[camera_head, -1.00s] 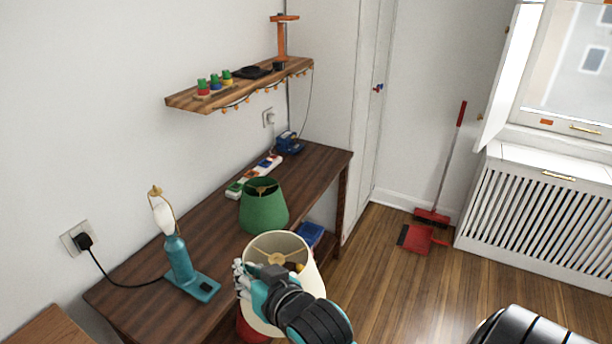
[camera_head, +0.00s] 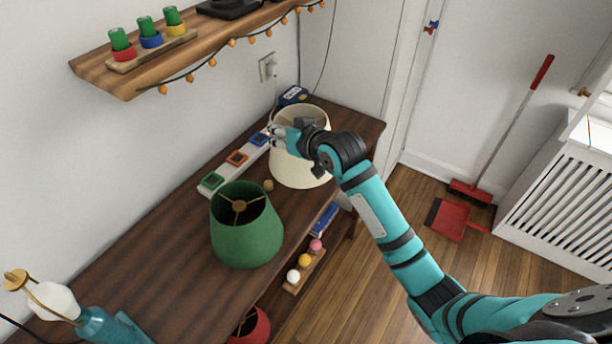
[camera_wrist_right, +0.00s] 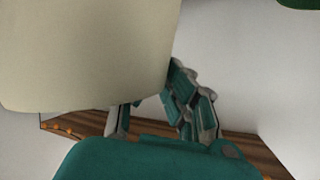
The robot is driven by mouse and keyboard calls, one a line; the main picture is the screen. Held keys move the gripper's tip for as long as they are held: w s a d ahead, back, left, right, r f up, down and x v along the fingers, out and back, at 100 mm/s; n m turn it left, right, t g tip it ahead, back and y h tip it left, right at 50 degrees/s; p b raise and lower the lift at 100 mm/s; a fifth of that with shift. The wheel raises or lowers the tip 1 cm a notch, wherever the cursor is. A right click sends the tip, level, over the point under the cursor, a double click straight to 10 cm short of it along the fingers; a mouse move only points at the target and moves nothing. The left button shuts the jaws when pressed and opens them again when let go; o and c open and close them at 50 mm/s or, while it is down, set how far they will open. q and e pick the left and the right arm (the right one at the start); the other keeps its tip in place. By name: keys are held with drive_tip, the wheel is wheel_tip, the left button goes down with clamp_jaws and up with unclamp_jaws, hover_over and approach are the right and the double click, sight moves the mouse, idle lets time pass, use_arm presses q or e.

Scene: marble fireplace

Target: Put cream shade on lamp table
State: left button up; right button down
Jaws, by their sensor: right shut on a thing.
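The cream shade (camera_head: 300,168) is at the far end of the dark wooden lamp table (camera_head: 150,262), near its right edge. My right gripper (camera_head: 284,140) is shut on the shade's upper rim at the left side. In the right wrist view the cream shade (camera_wrist_right: 85,50) fills the upper left, beside the fingers (camera_wrist_right: 160,112). I cannot tell whether its bottom touches the table. A green shade (camera_head: 246,235) stands upright on the table, nearer and apart from it. The teal lamp (camera_head: 100,326) with white bulb and brass harp is bare at the lower left. My left gripper is not in view.
A power strip (camera_head: 238,159) and a blue device (camera_head: 293,96) lie along the wall. A small wooden knob (camera_head: 268,185) lies beyond the green shade. A wall shelf (camera_head: 170,62) overhangs. A red object (camera_head: 252,326) and coloured balls (camera_head: 305,261) are below. The table's near middle is clear.

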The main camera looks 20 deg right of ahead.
sight(313, 163)
drive_tip(key=w, duration=0.1)
drive_tip(key=w+d, duration=0.1)
drive_tip(key=w, duration=0.1)
drive_tip(key=w+d, duration=0.1)
drive_tip(key=shift+w+r+b, duration=0.15)
drive_tip(key=shift+b, duration=0.2)
drive_tip(key=shift+w, duration=0.1)
wheel_tip(313, 163, down, 9)
drive_tip(key=shift+w+f+p, duration=0.15)
drive_tip(key=shift+f+p, duration=0.05)
drive_tip(key=shift+p, duration=0.2)
drive_tip(key=c, duration=1.5)
unclamp_jaws()
drive_tip(key=shift+o, duration=0.2)
drive_tip(key=v, duration=1.2)
drive_tip(key=shift+d, duration=0.15)
